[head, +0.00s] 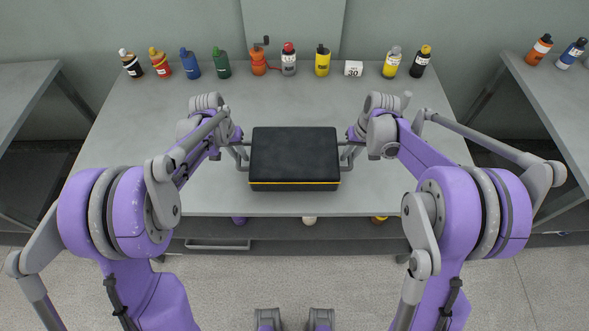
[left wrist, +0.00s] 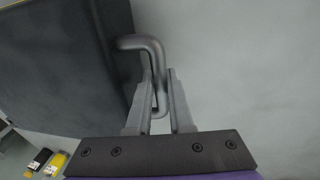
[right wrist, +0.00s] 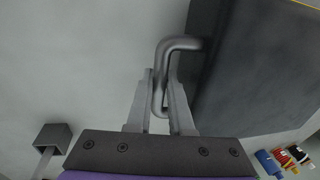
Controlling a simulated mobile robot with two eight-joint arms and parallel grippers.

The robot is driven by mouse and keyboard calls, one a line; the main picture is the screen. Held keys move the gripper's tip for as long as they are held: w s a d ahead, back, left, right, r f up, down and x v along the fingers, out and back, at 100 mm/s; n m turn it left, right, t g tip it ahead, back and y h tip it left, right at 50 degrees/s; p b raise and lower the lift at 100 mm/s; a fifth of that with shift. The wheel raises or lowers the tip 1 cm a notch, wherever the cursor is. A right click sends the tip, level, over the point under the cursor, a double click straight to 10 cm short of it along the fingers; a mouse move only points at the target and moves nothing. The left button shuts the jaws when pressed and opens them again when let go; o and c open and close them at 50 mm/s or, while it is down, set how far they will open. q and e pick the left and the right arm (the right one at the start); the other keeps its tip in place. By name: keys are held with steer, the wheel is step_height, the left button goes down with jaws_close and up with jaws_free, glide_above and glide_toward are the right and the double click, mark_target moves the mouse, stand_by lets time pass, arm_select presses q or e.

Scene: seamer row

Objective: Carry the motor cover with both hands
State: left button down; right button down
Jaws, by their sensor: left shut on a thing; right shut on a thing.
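The motor cover (head: 294,156) is a black box with a yellow line along its lower front edge and a grey bar handle on each side. In the head view it is between my two grippers, over the front middle of the table; I cannot tell if it touches the tabletop. My left gripper (left wrist: 158,98) is shut on the left handle (left wrist: 142,42), and the cover's dark side (left wrist: 65,60) fills the left of that view. My right gripper (right wrist: 160,98) is shut on the right handle (right wrist: 180,43). In the head view the fingers are mostly hidden by my wrists.
The grey table (head: 290,100) has a row of bottles, such as a blue one (head: 190,65) and a yellow one (head: 322,62), and a white block marked 30 (head: 353,69) along its back. Side tables stand left (head: 25,90) and right (head: 560,100).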

arm_select(q)
steer(key=shift+f, duration=0.65)
arm_select(e)
steer(key=shift+f, duration=0.7)
arm_select(q)
steer(key=c, duration=1.2)
jaws_free()
steer(key=shift+f, duration=0.15)
steer(key=shift+c, duration=0.2)
arm_select(e)
steer(key=c, duration=1.2)
jaws_free()
steer(key=shift+f, duration=0.15)
steer(key=shift+c, duration=0.2)
arm_select(q)
steer(key=o, duration=0.4)
arm_select(e)
steer(key=o, duration=0.4)
arm_select(q)
steer(key=shift+o, duration=0.2)
arm_select(e)
steer(key=shift+o, duration=0.2)
